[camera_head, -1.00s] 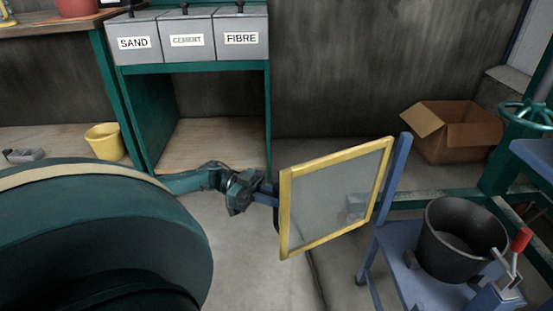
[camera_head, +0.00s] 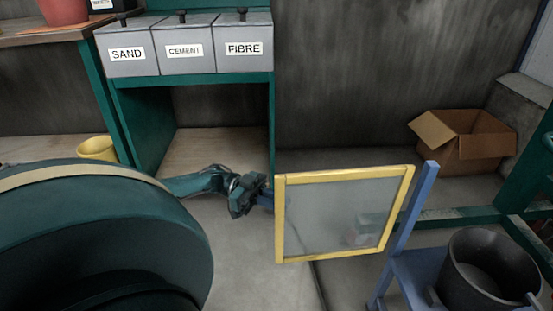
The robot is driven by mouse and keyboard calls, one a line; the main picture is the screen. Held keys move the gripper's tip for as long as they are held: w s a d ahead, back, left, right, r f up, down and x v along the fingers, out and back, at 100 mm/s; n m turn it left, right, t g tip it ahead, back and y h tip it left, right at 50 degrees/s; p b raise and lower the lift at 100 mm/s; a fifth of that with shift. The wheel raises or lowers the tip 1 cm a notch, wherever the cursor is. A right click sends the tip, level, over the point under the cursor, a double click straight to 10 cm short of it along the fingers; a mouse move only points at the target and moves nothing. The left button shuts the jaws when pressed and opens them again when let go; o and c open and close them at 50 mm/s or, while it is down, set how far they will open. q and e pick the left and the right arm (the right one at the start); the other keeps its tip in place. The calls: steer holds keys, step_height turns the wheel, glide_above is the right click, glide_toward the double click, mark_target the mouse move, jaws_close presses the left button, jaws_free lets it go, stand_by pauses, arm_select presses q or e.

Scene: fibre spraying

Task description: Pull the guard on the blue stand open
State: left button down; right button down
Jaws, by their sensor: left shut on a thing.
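The guard (camera_head: 281,222) is a clear panel in a yellow frame, hinged at its right side to an upright blue post of the blue stand (camera_head: 408,213). It stands swung out to the left of the post. My left gripper (camera_head: 264,196) is at the guard's left edge, shut on the guard; the fingertips are partly hidden there. A black bucket (camera_head: 480,275) sits on the blue stand to the right of the post. My right gripper is not in view.
Grey bins labelled SAND, CEMENT and FIBRE (camera_head: 243,47) stand on a green rack (camera_head: 140,125) behind. An open cardboard box (camera_head: 478,150) is at the back right. A yellow bucket (camera_head: 97,149) is at the left.

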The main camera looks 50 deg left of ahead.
arm_select(q)
steer(key=shift+a, duration=0.1)
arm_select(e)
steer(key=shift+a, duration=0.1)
arm_select(q)
steer(key=c, duration=1.5)
jaws_free()
steer(key=shift+c, duration=0.2)
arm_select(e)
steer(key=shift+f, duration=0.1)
